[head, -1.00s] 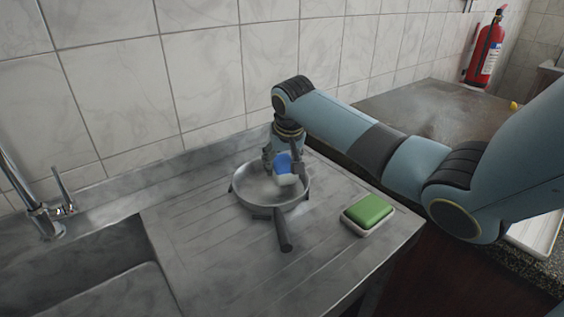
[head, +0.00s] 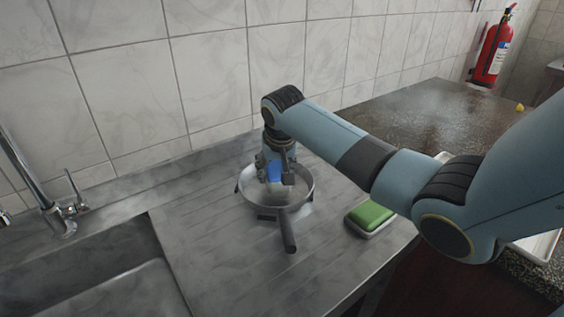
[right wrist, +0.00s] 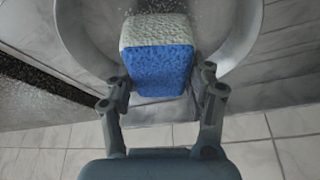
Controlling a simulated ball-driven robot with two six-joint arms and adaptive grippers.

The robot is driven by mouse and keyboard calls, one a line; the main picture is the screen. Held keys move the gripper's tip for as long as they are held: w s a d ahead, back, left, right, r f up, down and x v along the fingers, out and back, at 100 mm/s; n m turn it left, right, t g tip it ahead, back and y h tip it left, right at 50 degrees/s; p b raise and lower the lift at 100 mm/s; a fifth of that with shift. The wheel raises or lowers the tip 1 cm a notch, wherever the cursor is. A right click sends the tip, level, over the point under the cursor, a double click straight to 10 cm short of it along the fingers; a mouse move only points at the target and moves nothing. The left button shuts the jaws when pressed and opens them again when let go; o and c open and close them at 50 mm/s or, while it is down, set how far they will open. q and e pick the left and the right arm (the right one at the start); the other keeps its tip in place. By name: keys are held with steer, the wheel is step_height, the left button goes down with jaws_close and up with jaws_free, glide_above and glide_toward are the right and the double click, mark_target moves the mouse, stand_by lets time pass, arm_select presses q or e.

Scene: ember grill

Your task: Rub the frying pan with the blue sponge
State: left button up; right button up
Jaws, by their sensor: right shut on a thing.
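The frying pan (head: 300,200) is a grey metal pan on the ribbed steel drainboard, with its dark handle (head: 288,236) pointing toward the front. My right gripper (head: 274,176) is over the pan, pointing down. It is shut on the blue sponge (head: 275,172), which has a pale grey-white layer. In the right wrist view the sponge (right wrist: 158,70) sits between the two fingers, with its pale end inside the pan's rim (right wrist: 247,40). I cannot tell whether the sponge touches the pan's bottom. My left gripper is out of view.
The sink (head: 100,268) and tap (head: 50,205) are at the left. A tiled wall (head: 210,70) runs behind. A dark counter (head: 425,120) is at the right.

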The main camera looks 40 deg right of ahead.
mark_target(263, 194)
steer(key=shift+w+a+f+p, duration=0.15)
steer(key=shift+a+p, duration=0.7)
steer(key=shift+a, duration=1.1)
steer(key=shift+f, duration=0.1)
steer(key=shift+d+f+p, duration=0.2)
steer(key=shift+d+p, duration=0.4)
steer(key=shift+d, duration=1.35)
steer(key=shift+s+d+f, duration=0.1)
steer(key=shift+s+d, duration=0.1)
steer(key=shift+d, duration=0.75)
steer(key=shift+s+d+f, duration=0.1)
steer(key=shift+s+d, duration=0.05)
steer(key=shift+d, duration=0.75)
steer(key=shift+r, duration=0.1)
step_height(263, 194, up, 4)
steer(key=p, duration=0.5)
steer(key=shift+d+r, duration=0.15)
steer(key=shift+r, duration=0.8)
